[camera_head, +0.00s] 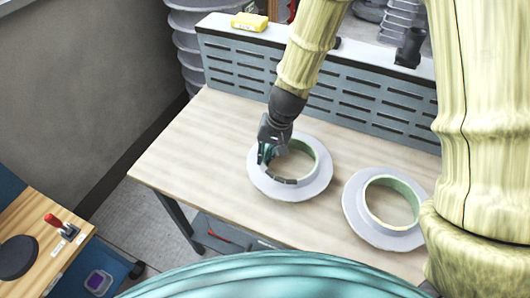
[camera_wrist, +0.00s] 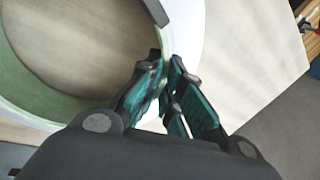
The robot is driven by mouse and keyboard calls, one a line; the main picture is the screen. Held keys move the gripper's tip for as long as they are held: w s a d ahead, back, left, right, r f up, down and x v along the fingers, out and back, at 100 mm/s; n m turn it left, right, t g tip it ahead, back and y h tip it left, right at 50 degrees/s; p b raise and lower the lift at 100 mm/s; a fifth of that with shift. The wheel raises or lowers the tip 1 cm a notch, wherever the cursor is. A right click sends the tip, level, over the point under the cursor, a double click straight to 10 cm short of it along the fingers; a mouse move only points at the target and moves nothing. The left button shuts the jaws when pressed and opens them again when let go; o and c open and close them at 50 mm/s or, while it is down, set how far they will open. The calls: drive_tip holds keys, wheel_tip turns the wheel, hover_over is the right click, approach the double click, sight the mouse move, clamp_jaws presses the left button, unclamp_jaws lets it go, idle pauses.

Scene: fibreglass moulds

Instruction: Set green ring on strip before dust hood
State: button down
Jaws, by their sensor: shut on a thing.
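A pale grey ring with a green inner wall (camera_head: 262,184) is at the middle of the wooden table, in front of the slotted grey dust hood (camera_head: 228,62). My gripper (camera_head: 266,157) is shut on the left side of its raised collar. In the wrist view the fingers (camera_wrist: 166,78) pinch the wall of the ring (camera_wrist: 40,97), one finger inside and one outside. The ring looks level; I cannot tell whether it touches the table. A second similar ring (camera_head: 356,222) lies flat to the right. I cannot make out a separate strip.
The wooden table (camera_head: 190,150) is bare to the left of the held ring. A yellow item (camera_head: 250,22) and a black cylinder (camera_head: 410,47) stand on the hood's top. A bench with a red lever (camera_head: 55,221) is at lower left.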

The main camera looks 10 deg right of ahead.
drive_tip(key=shift+f, duration=0.15)
drive_tip(key=c, duration=1.6)
unclamp_jaws()
drive_tip(key=b+v, duration=0.2)
drive_tip(key=v, duration=1)
